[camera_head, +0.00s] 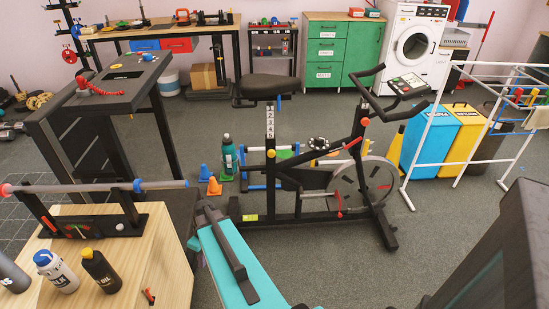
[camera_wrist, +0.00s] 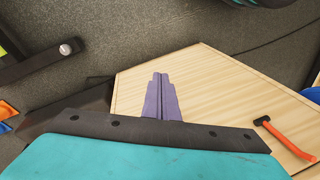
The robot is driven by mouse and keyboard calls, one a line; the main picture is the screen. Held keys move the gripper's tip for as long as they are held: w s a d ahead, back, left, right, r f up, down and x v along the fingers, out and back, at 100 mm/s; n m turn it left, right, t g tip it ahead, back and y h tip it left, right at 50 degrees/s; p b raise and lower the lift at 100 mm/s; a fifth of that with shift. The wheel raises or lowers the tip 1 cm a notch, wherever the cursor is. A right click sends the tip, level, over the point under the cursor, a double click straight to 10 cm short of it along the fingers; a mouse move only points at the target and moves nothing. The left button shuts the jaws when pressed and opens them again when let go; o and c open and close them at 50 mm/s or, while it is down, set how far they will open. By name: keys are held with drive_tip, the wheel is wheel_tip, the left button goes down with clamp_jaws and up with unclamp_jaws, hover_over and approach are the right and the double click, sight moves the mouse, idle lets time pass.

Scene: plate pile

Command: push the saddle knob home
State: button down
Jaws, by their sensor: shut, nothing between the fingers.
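The exercise bike (camera_head: 310,190) stands on the floor in the middle of the head view. Its black saddle (camera_head: 273,86) sits on a post with a numbered scale. My gripper (camera_wrist: 160,76) shows in the wrist view as two purple fingers, shut together and empty, over a wooden surface. In the head view my arm is in front of the bike, low and apart from the knob.
A wooden cabinet (camera_head: 150,255) with bottles stands at the left; a red handle (camera_wrist: 287,141) shows on it in the wrist view. Cones (camera_head: 214,187) and a green bottle (camera_head: 228,155) stand left of the bike. A white rack (camera_head: 425,130) and bins are right.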

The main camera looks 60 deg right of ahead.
sight(274, 154)
drive_tip(key=d+r+n+t+h+b, duration=0.1)
drive_tip(key=d+r, duration=0.3)
drive_tip(key=d, duration=0.4)
drive_tip(key=d+r+t, duration=0.2)
drive_tip(key=d+r, duration=0.2)
drive_tip(key=d, duration=0.3)
drive_tip(key=d+r+n+t+h+b, duration=0.1)
drive_tip(key=d+r, duration=0.3)
drive_tip(key=d, duration=0.4)
drive_tip(key=s+d+r+n+t+h+b, duration=0.1)
drive_tip(key=s+d+r, duration=0.4)
drive_tip(key=d+r, duration=0.3)
drive_tip(key=s+d+r+t+h+b, duration=0.1)
drive_tip(key=s+d+r, duration=0.5)
drive_tip(key=d, duration=0.6)
wheel_tip(274, 154, up, 2)
drive_tip(key=shift+r+n+t+h, duration=0.1)
drive_tip(key=shift+n+t+h, duration=0.2)
drive_tip(key=shift+n+h, duration=0.1)
drive_tip(key=shift+w, duration=0.1)
drive_tip(key=shift+w+d+f, duration=0.8)
drive_tip(key=shift+w+f, duration=0.55)
drive_tip(key=shift+w+d+f, duration=0.85)
drive_tip(key=shift+w+f, duration=0.5)
drive_tip(key=shift+w+d+f, duration=0.8)
drive_tip(key=shift+w+f, duration=0.55)
